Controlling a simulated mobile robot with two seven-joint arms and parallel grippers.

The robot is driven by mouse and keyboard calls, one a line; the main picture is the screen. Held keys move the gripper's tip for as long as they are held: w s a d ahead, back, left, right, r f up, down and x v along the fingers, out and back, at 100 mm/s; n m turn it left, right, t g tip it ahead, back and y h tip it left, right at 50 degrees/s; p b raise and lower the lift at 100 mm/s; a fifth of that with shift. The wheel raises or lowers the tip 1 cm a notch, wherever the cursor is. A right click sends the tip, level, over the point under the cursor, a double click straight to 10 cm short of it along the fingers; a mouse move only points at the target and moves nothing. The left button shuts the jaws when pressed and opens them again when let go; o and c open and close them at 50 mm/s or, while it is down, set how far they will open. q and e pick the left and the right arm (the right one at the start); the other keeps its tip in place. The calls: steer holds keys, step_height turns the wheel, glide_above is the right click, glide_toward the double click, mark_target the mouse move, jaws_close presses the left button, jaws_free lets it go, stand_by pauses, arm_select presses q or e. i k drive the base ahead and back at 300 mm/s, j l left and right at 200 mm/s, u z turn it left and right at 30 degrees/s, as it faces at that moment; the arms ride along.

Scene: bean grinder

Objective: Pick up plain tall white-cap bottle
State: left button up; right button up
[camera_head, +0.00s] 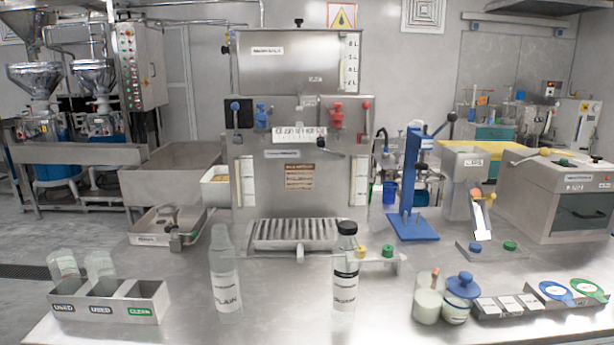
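The plain tall bottle (226,275) stands upright on the steel table near the front, left of centre. It is clear or pale, with a light cap and a white label that seems to read "PLAIN". A second tall bottle (345,270) stands upright to its right, with a black cap and a white label with a dark band. The two bottles are clearly apart. Neither of my grippers shows in the head view.
A steel rack (110,300) with "USED" and "CLEAN" labels holds clear cups at the left. White jars (458,300) and a flat tray (510,304) stand at the right. A steel machine (297,160) with a drip grate stands behind. The table between the bottles is clear.

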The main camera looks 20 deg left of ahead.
mark_target(221, 255)
steer(key=u, duration=1.25)
